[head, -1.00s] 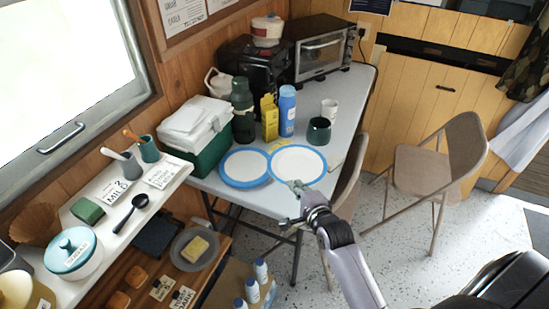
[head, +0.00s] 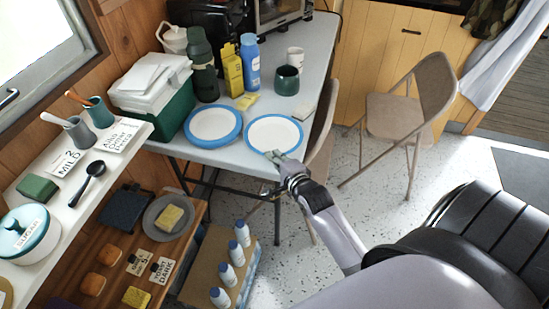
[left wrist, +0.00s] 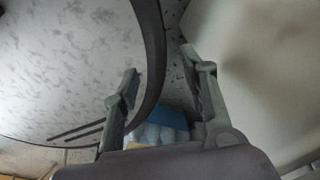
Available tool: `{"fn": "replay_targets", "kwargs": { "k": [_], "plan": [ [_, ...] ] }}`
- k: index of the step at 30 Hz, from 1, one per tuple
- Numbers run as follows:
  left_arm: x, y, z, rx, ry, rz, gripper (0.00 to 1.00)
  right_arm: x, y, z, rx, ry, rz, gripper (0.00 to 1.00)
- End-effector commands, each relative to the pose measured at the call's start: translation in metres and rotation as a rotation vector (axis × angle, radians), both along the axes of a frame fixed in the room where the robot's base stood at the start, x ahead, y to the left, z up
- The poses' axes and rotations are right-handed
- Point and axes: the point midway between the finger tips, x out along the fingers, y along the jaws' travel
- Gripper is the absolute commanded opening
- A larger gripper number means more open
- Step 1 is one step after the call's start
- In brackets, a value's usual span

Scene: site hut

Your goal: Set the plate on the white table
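The plate (head: 273,134), white with a blue rim, is at the near right part of the white table (head: 190,152). My right gripper (head: 274,157) is at its near rim and appears shut on it. The fingertips are small, and I cannot tell whether the plate touches the tabletop. A second blue-rimmed plate (head: 213,124) lies on the table just to its left. My left gripper (left wrist: 160,68) shows only in the left wrist view, with its fingers apart and nothing between them.
Folding chairs (head: 410,110) are to the right. A shelf (head: 70,205) and a box of bottles (head: 205,265) are nearer.

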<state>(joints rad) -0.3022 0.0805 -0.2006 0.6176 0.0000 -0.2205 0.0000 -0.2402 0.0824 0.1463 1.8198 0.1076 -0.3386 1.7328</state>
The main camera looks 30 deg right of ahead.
Motion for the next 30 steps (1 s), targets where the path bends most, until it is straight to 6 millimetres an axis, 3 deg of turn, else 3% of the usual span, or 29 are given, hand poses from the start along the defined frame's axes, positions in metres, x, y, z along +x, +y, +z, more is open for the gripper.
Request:
{"fn": "replay_targets", "kwargs": {
  "k": [30],
  "plan": [
    [0.0043,-0.0011,-0.0090,-0.002,-0.007,0.001,0.40,0.0001,0.0001,-0.0128,-0.001,0.000,0.000,0.00]
  ]
}}
